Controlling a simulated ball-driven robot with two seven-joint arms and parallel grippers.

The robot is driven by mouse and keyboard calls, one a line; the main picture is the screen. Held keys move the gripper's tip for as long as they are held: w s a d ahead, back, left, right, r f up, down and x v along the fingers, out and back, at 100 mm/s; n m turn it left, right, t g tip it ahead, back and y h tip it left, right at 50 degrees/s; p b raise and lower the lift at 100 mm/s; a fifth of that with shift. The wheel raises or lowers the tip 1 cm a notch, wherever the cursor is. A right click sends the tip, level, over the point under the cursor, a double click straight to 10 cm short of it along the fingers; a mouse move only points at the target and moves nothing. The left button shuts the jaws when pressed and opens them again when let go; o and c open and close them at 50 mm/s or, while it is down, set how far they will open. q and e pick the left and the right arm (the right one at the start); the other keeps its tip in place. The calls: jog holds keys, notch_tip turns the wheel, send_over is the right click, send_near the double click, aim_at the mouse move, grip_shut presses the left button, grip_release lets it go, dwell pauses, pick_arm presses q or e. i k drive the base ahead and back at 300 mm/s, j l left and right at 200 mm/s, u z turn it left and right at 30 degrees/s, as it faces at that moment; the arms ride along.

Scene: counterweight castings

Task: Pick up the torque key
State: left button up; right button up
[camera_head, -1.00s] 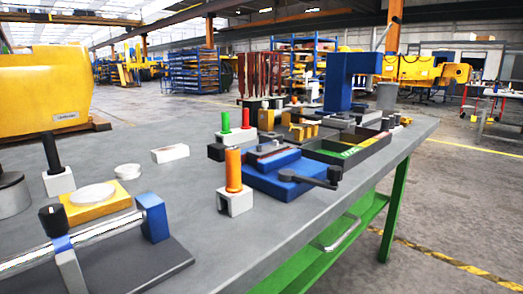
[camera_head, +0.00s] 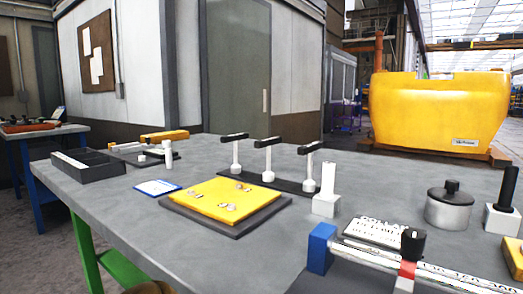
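Three T-shaped tools with black crossbars and pale stems stand upright in a row on a dark strip on the grey workbench (camera_head: 345,170): a left one (camera_head: 235,140), a middle one (camera_head: 268,143) and a right one (camera_head: 310,149). They look like T-handle keys, but I cannot tell for sure which thing is the torque key. A black handle (camera_head: 508,187) stands in a white block at the right edge. Neither of my grippers is in view.
A yellow plate (camera_head: 222,196) with small parts lies before the T-handles. A white block with a post (camera_head: 326,203), a lidded metal pot (camera_head: 449,209) and a blue-ended bar fixture (camera_head: 321,248) stand to the right. A dark tray (camera_head: 84,171) is at left.

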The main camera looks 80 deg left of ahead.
aim_at(235, 169)
jog(key=u, duration=2.3)
jog(key=i+j, duration=0.1)
jog(key=j, duration=1.15)
jog(key=i+j, duration=0.15)
jog(key=j, duration=0.45)
